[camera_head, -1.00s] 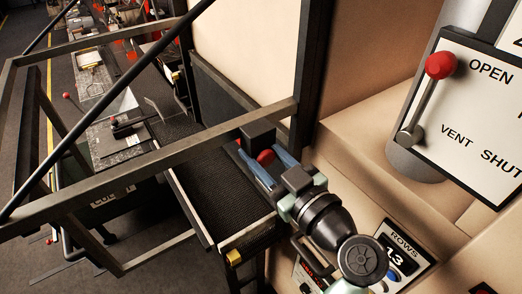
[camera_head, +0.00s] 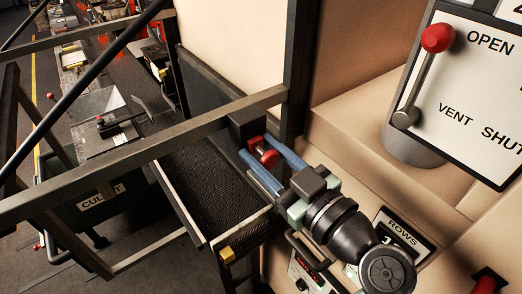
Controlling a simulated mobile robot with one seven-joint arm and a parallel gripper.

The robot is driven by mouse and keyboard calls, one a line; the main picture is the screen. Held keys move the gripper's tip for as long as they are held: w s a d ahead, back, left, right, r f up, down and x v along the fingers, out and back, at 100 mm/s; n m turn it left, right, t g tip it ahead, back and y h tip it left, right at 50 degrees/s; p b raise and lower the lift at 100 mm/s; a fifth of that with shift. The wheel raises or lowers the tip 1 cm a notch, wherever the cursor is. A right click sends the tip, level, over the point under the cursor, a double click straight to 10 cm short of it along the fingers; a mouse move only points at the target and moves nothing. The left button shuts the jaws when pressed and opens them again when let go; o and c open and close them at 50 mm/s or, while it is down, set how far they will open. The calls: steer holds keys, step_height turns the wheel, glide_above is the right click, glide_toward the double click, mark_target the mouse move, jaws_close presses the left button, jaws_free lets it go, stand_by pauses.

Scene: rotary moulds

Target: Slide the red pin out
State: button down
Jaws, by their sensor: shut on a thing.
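The red pin (camera_head: 268,158) shows a round red knob between the blue fingers of my gripper (camera_head: 257,147). My gripper is shut on it. More red shows just beyond the knob, toward the dark block (camera_head: 248,124) on the frame rail. The fingertips are close to this block. The fingers hide part of the pin, and I cannot tell how much of it sits in the block.
A grey rail (camera_head: 150,147) crosses in front of the dark mesh conveyor (camera_head: 212,188). A dark post (camera_head: 297,75) stands behind my gripper. A lever with a red knob (camera_head: 438,38) is at upper right, on an OPEN/VENT/SHUT panel. A ROWS display (camera_head: 404,232) is below.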

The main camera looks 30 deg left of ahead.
steer(key=c, duration=0.7)
jaws_free()
steer(key=shift+d+f, duration=0.1)
steer(key=shift+d, duration=0.05)
steer(key=shift+o, duration=1.1)
steer(key=shift+s+d, duration=0.1)
steer(key=shift+d, duration=0.05)
steer(key=shift+d+b, duration=0.25)
steer(key=shift+b, duration=0.1)
steer(key=b+v, duration=0.5)
steer(key=v, duration=0.7)
steer(key=shift+s, duration=0.2)
steer(key=shift+d, duration=0.1)
